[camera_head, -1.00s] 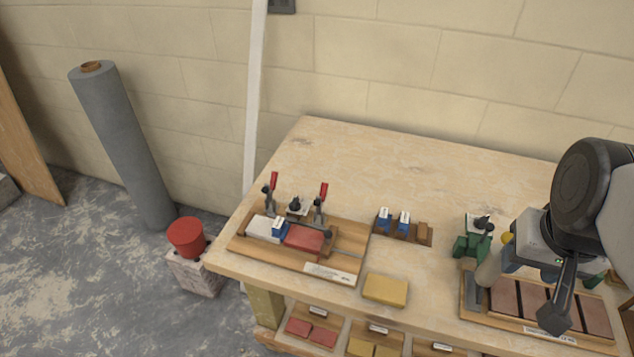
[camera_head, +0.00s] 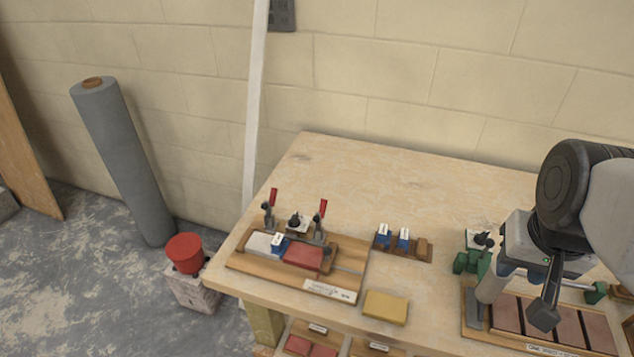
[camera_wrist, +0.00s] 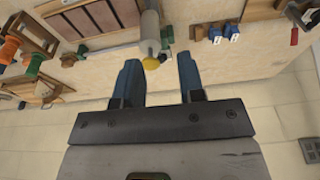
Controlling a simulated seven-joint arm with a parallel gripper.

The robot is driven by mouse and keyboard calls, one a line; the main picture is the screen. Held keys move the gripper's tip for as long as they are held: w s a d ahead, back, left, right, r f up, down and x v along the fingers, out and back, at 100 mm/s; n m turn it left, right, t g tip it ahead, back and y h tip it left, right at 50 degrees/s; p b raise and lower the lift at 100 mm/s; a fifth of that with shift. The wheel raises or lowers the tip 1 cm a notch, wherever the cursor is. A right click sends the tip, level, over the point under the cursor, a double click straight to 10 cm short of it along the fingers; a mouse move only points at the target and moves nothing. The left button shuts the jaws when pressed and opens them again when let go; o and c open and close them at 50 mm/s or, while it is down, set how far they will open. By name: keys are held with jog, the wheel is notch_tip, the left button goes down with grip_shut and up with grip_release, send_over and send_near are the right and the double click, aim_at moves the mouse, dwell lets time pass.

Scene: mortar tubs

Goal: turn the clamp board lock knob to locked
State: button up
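The clamp board (camera_head: 262,270) is a wooden board at the left of the bench. It bears two red-handled toggle clamps, a grey block and a red block (camera_head: 303,257). A black knob (camera_head: 294,219) on a pale plate stands between the clamps at its back; which way it is turned is too small to tell. My gripper (camera_wrist: 158,68) is open, its two blue fingers apart with nothing held. In the head view it is over the right of the bench, well away from the clamp board, its fingertips mostly hidden by my arm.
Blue labelled blocks (camera_head: 404,239) stand in a wooden holder mid-bench, behind a yellow block (camera_head: 385,307). A second board (camera_head: 497,341) with brown tiles and a grey cylinder (camera_head: 490,289) lies below my arm. Green parts with another black knob (camera_head: 483,239) stand beside it. The back of the bench is clear.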

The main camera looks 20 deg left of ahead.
jog(key=w+a, duration=0.9)
jog(key=g, duration=0.3)
send_over(294, 216)
notch_tip(294, 216, down, 14)
jog(key=shift+a+r, duration=0.1)
jog(key=shift+f, duration=3.9)
grip_shut()
